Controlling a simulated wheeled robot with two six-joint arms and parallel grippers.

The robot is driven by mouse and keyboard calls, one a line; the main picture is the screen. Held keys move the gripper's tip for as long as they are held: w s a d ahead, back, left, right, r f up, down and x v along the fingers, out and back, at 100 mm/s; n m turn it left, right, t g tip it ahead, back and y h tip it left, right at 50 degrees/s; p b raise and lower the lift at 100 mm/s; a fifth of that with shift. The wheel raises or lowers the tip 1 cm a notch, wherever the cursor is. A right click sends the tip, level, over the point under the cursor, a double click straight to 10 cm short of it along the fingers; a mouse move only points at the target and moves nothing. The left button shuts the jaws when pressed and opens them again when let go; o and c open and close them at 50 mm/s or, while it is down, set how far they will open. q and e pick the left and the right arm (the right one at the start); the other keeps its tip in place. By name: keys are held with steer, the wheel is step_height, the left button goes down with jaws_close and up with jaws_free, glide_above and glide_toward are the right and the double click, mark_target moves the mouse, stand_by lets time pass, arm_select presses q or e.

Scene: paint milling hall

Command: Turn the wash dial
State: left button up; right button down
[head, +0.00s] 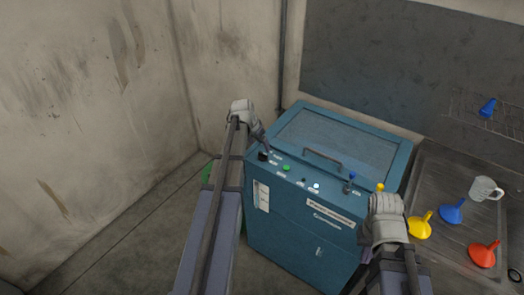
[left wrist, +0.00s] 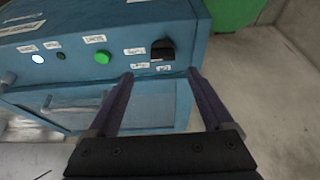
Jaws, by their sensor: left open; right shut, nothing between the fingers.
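A black dial (head: 263,156) sits at the left end of the control strip on the blue machine (head: 300,230); small white labels surround it. In the left wrist view the dial (left wrist: 163,49) is a dark block. My left gripper (head: 263,147) is open over the dial's end of the panel. In the left wrist view its two fingertips (left wrist: 160,74) are spread, one to each side of the dial's line and short of it, with nothing between them. My right gripper (head: 385,207) is at the machine's right front corner, shut and empty; its fingertips are hard to make out.
A handled lid (head: 335,140) is behind. A tray (head: 430,175) at right holds funnels (head: 452,211) and a mug (head: 485,188).

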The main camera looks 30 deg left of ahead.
mark_target(263, 153)
arm_select(q)
steer(key=b+x, duration=0.3)
steer(key=x, duration=0.1)
steer(key=b+x, duration=0.4)
steer(key=shift+a, duration=0.25)
steer(key=shift+r, duration=0.1)
steer(key=shift+c, duration=0.2)
jaws_close()
stand_by(0.5)
